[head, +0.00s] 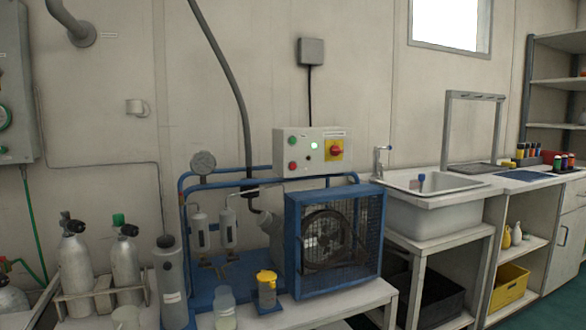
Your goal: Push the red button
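A pale control box (312,152) is mounted above the blue compressor frame, in the middle of the head view. The small round red button (292,166) is at the lower left of its front face, below a green button (292,140). A bright indicator light (314,145) is to the right of the green button. A red rotary switch on a yellow plate (335,150) is at the right of the face. Neither gripper is in view, and nothing covers the red button.
The blue compressor with its caged fan (330,240) stands on a bench below the box. A pressure gauge (204,162), a yellow-capped container (266,288) and a clear jar (224,308) are nearby. Gas cylinders (76,265) stand left; a sink (435,205) is right.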

